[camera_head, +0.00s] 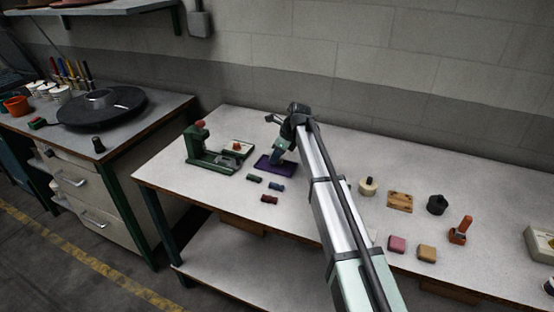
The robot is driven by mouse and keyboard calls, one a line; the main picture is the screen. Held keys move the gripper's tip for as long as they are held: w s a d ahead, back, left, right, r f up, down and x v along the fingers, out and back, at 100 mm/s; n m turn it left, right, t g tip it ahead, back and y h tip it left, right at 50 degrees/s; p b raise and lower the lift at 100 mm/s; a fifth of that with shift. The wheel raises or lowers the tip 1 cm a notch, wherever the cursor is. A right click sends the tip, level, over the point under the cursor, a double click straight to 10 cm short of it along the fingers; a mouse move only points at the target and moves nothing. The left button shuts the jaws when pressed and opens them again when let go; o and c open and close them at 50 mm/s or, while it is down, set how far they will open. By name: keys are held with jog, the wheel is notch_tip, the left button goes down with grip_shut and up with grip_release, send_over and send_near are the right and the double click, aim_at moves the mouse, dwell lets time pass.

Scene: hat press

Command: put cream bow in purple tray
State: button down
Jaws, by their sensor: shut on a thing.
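The purple tray (262,167) lies flat on the grey workbench, left of my arm. My gripper (276,156) reaches down over the tray, with its tips at or just above it. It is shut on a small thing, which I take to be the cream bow. The fingers mostly hide it, and I see no cream bow elsewhere on the bench. I cannot tell whether it touches the tray.
A green press (207,156) and a cream tray with a red thing (238,147) stand left of the purple tray. Small green (254,178), blue (277,187) and dark red (269,199) pieces lie in front. Blocks and tools lie right of my arm.

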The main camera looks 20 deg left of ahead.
jog(key=shift+f, duration=0.85)
jog(key=shift+f, duration=0.1)
jog(key=c, duration=0.9)
grip_release()
jog(key=v, duration=1.2)
jog(key=shift+a, duration=0.1)
